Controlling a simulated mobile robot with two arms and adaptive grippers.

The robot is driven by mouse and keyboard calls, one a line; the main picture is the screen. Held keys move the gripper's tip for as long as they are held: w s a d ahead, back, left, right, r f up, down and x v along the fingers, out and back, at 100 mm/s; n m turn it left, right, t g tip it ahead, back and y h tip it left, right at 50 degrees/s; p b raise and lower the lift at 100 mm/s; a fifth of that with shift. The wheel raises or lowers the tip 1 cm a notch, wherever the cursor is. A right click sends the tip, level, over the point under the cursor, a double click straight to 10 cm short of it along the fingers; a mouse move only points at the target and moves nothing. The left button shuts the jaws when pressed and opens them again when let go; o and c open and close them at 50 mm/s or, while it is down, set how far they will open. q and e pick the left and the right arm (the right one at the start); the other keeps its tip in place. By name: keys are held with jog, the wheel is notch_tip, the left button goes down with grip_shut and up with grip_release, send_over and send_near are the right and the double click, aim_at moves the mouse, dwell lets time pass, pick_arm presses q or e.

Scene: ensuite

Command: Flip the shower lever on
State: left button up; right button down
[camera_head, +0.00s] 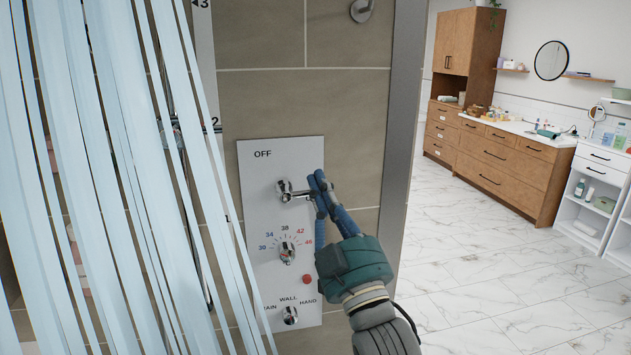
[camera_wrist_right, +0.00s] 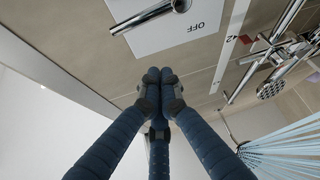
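The shower control panel (camera_head: 262,225) is a pale plate on the tiled wall, marked OFF near its top. The chrome shower lever (camera_head: 290,192) sits below that word and points right. My right gripper (camera_head: 321,184) is at the lever's right end, overlapping it in the head view; contact is unclear. In the right wrist view the gripper's blue fingers (camera_wrist_right: 158,78) are closed together with nothing seen between them. The lever (camera_wrist_right: 152,15) shows apart from the fingertips there, near the top edge. My left gripper is not in view.
A pale blue strip curtain (camera_head: 110,170) hangs at left, partly over the shower. A temperature knob (camera_head: 288,251) and a selector knob (camera_head: 290,316) sit lower on the panel. A metal wall edge (camera_head: 400,130) stands at right. Open marble floor (camera_head: 490,290) lies beyond, before wooden cabinets (camera_head: 500,165).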

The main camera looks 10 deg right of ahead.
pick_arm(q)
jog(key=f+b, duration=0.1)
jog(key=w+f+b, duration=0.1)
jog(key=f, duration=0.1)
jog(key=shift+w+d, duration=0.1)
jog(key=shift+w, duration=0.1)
pick_arm(e)
jog(key=a+v, duration=0.1)
jog(key=v, duration=0.6)
jog(key=shift+d+f, duration=0.4)
jog(key=shift+f, duration=0.05)
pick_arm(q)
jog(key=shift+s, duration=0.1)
pick_arm(e)
jog(key=shift+w, duration=0.15)
